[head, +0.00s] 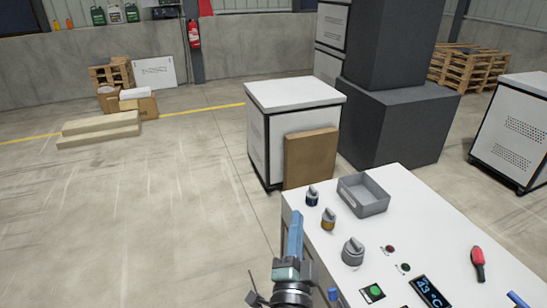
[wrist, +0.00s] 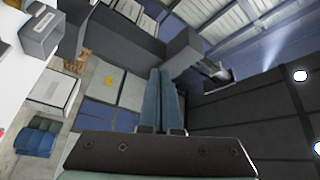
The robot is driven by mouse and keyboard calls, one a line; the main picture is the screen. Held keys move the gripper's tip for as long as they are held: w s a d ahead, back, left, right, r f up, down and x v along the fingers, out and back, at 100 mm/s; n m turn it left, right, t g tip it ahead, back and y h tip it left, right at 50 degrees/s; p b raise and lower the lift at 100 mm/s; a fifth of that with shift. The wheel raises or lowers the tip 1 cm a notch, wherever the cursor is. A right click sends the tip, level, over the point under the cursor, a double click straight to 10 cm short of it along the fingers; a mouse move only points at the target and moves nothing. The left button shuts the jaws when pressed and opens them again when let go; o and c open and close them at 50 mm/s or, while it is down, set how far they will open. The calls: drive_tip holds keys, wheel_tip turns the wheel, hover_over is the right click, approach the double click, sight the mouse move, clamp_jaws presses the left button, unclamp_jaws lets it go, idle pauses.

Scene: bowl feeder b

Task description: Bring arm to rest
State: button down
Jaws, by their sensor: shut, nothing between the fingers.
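My gripper (head: 295,222) shows at the bottom centre of the head view, its blue fingers pointing up beside the left edge of a white control panel (head: 432,230). The fingers also show in the wrist view (wrist: 164,72), side by side and shut with nothing between them. The gripper is apart from the panel's knobs and holds nothing.
The panel bears a grey tray (head: 375,207), several knobs, including a large grey one (head: 352,251), a red-handled tool (head: 478,263) and a display (head: 430,291). A white cabinet (head: 293,94) with a brown board (head: 310,158) stands behind.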

drive_tip(key=s+a+r+n+t+y+b, duration=0.1)
drive_tip(key=a+r+n+y, duration=0.15)
drive_tip(key=r, duration=0.65)
drive_tip(key=s+a+r+n+t+y, duration=0.15)
drive_tip(key=r+n, duration=0.25)
drive_tip(key=r, duration=0.4)
drive_tip(key=s+a+r+n+t+y+b, duration=0.1)
drive_tip(key=a+r+n+t, duration=0.15)
drive_tip(key=r, duration=0.65)
drive_tip(key=s+d+r+n+t+h, duration=0.1)
drive_tip(key=s+r+n, duration=0.1)
drive_tip(key=s+r, duration=0.5)
drive_tip(key=s+d+r+n+t+h+b, duration=0.1)
drive_tip(key=s+r+n, duration=0.1)
drive_tip(key=s+r, duration=0.5)
drive_tip(key=shift+s+r+n+h, duration=0.25)
drive_tip(key=shift+r+n+h, duration=0.05)
drive_tip(key=shift+r, duration=0.35)
drive_tip(key=shift+f, duration=0.1)
